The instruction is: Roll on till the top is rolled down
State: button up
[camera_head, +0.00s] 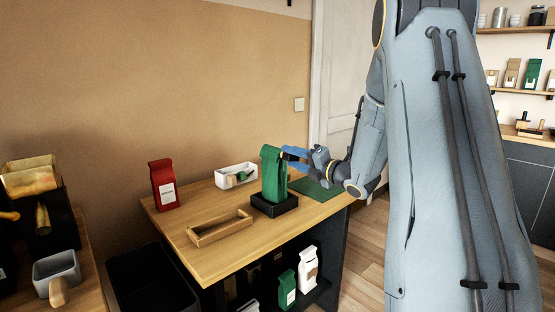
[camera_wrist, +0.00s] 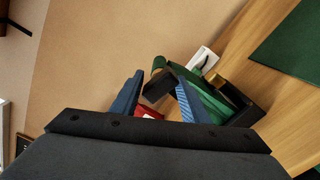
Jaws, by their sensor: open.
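A green bag (camera_head: 271,178) stands upright in a black holder (camera_head: 277,207) on the wooden table. Its top looks narrowed and slightly bent; how far it is rolled is too small to tell. My gripper (camera_head: 293,155) is open, its blue fingers close to the right side of the bag's top. The wrist view shows the gripper (camera_wrist: 157,84) with its fingers apart, and the green bag (camera_wrist: 207,98) beside and partly behind the right finger. A dark piece lies between the fingers; I cannot tell whether the fingers touch the bag.
A red bag (camera_head: 164,185) stands at the table's back left. A white tray (camera_head: 236,175) with small items is behind the green bag. An empty wooden tray (camera_head: 219,228) lies in front left. A green mat (camera_head: 316,190) is at right. Bags stand on the lower shelf (camera_head: 308,270).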

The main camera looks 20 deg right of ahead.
jog(key=n+b, duration=0.3)
jog(key=b, duration=0.1)
jog(key=shift+f, duration=0.15)
jog(key=shift+n+b, duration=0.5)
jog(key=shift+b, duration=0.35)
grip_shut()
jog(key=shift+r+m+p, duration=0.3)
jog(key=shift+m+p, duration=0.6)
jog(key=shift+m, duration=0.3)
jog(key=m+p, duration=0.4)
jog(key=m, duration=0.1)
jog(key=shift+f, duration=0.1)
jog(key=shift+f+m, duration=0.1)
jog(key=shift+m, duration=0.3)
